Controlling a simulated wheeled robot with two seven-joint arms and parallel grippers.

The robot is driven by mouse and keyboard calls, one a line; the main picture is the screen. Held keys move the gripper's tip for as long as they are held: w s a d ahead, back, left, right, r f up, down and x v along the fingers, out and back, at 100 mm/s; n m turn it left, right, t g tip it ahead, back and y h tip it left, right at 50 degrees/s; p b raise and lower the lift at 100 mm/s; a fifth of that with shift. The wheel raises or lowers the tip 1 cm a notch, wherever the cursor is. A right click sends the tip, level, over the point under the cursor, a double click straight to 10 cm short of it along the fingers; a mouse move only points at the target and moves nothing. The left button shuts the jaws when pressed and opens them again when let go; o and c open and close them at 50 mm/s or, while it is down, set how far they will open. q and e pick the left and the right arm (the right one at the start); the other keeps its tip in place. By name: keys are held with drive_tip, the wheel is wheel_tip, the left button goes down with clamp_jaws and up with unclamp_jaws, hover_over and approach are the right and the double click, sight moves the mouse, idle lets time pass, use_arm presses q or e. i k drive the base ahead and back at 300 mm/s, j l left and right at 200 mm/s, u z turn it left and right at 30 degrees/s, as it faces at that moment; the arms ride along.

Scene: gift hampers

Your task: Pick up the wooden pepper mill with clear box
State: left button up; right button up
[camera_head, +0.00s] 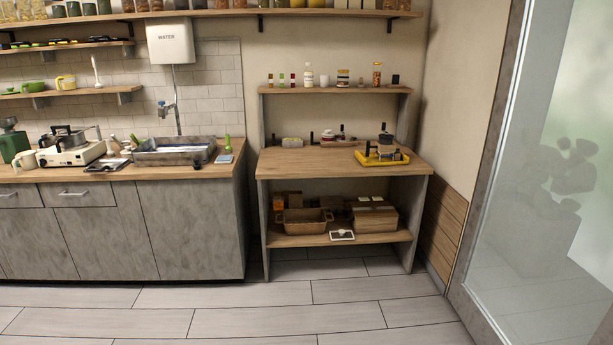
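I cannot make out the wooden pepper mill with clear box for certain at this distance. A tall narrow brown item (377,74) stands upright at the right part of the upper shelf of the wooden stand, and it may be the mill. Small dark upright items stand on the stand's top, too small to identify. Neither of my grippers is in view.
The wooden stand (300,163) has a yellow tray (368,161) with dark items on it. A basket (304,221) and a box (374,217) sit on its lower shelf. A counter with a sink (175,152) is to the left, a glass door (540,170) to the right. The tiled floor is clear.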

sight(385, 148)
drive_tip(key=i, duration=1.7)
drive_tip(key=i+z, duration=0.35)
drive_tip(key=i, duration=0.2)
drive_tip(key=i+j+z, duration=0.15)
drive_tip(key=i+z, duration=0.15)
drive_tip(key=i, duration=0.25)
drive_tip(key=i+j+z, duration=0.35)
drive_tip(key=i, duration=0.15)
drive_tip(key=l, duration=0.1)
